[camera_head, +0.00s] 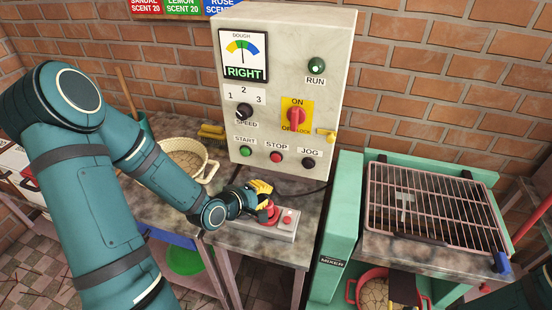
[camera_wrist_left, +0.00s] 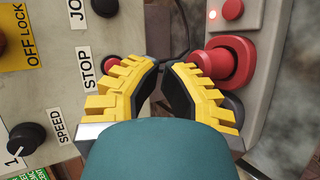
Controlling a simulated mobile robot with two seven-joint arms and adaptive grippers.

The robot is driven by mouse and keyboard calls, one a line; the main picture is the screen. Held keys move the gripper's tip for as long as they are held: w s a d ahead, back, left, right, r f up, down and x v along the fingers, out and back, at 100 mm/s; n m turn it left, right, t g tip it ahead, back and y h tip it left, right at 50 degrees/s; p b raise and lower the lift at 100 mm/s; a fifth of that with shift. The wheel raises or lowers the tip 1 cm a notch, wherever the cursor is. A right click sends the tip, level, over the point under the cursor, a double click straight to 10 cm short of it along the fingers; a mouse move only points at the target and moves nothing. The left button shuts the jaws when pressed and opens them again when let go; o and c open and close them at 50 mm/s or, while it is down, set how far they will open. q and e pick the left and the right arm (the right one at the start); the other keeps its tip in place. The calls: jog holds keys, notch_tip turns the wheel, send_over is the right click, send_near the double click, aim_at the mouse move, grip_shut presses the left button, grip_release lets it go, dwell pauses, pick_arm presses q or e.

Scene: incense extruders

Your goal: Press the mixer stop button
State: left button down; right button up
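The red stop button (camera_head: 276,157) is on the lower front of the grey control cabinet (camera_head: 330,60), under a STOP label. In the left wrist view the red button (camera_wrist_left: 110,62) shows beside the STOP label, partly covered by a yellow finger. My left gripper (camera_head: 262,192) is low in front of the cabinet, below the button, just above a small grey box. In the left wrist view the left gripper's (camera_wrist_left: 164,68) yellow toothed fingers are a little apart at the tips, with nothing visible between them.
The small grey box (camera_head: 285,232) on the table carries a large red knob (camera_wrist_left: 228,62) close to one finger. The green START button (camera_head: 246,151) and black JOG knob (camera_head: 308,162) flank the stop button. A bowl (camera_head: 185,150) stands left; a wire rack (camera_head: 425,205) right.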

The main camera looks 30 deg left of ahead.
aim_at(276, 158)
pick_arm(q)
jog(key=w+a, duration=0.2)
jog(key=w, duration=0.6)
jog(key=shift+w, duration=0.3)
dwell(0.3)
jog(key=shift+w+a, duration=0.1)
jog(key=shift+w, duration=0.05)
dwell(0.9)
jog(key=shift+w, duration=0.3)
jog(key=shift+w+a, duration=0.15)
jog(key=shift+w, duration=0.3)
dwell(0.8)
jog(key=shift+s, duration=0.1)
dwell(0.3)
jog(key=shift+s+d+p, duration=0.2)
jog(key=shift+s+p, duration=0.15)
jog(key=shift+s, duration=0.45)
